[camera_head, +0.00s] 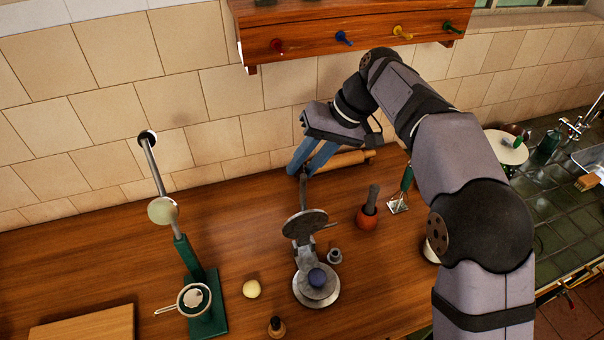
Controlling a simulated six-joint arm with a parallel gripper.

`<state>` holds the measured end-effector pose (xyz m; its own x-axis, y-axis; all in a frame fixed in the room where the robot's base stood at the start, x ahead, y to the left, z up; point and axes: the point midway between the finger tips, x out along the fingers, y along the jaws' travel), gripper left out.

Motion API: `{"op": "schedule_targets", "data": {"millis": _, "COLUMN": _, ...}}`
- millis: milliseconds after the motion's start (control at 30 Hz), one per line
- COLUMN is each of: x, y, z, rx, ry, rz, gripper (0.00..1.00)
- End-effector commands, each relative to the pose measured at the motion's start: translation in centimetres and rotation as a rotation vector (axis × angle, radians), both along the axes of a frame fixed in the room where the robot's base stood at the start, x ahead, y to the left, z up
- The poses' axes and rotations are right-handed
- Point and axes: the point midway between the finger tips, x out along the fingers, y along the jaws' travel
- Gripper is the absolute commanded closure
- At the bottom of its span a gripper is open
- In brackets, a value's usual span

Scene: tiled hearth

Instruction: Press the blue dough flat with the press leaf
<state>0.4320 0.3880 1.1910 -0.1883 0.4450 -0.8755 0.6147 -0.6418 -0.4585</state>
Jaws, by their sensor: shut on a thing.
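The metal press stands on the wooden counter, with its round base plate (328,294) flat. The blue dough (317,278) sits as a rounded lump on that plate. The press leaf (304,224) is a dark grey disc, raised and tilted open above the hinge behind the dough. A thin handle (304,190) sticks up from the leaf. My gripper (303,173) comes from the upper right, its blue fingers shut on the handle's top end. The exact contact is small and partly hidden by the fingers.
A green lever press (208,305) stands left, with a pale dough ball (251,288) beside it. A red-orange mortar (367,218) with a pestle and a small metal weight (334,256) stand right. A rolling pin (350,158) lies behind my gripper. A wooden board (85,326) lies front left.

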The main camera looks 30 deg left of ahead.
Motion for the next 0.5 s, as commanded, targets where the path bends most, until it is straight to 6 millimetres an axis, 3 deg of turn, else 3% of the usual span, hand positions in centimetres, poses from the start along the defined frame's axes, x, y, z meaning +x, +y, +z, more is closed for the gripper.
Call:
{"op": "schedule_targets", "data": {"millis": 33, "x": -0.3, "y": -0.3, "z": -0.7, "rx": 0.016, "ry": -0.015, "rz": -0.003, "gripper": 1.0}}
{"op": "schedule_targets", "data": {"millis": 500, "x": -3.1, "y": -3.1, "z": -0.7, "rx": 0.123, "ry": -0.122, "rz": -0.003, "gripper": 1.0}}
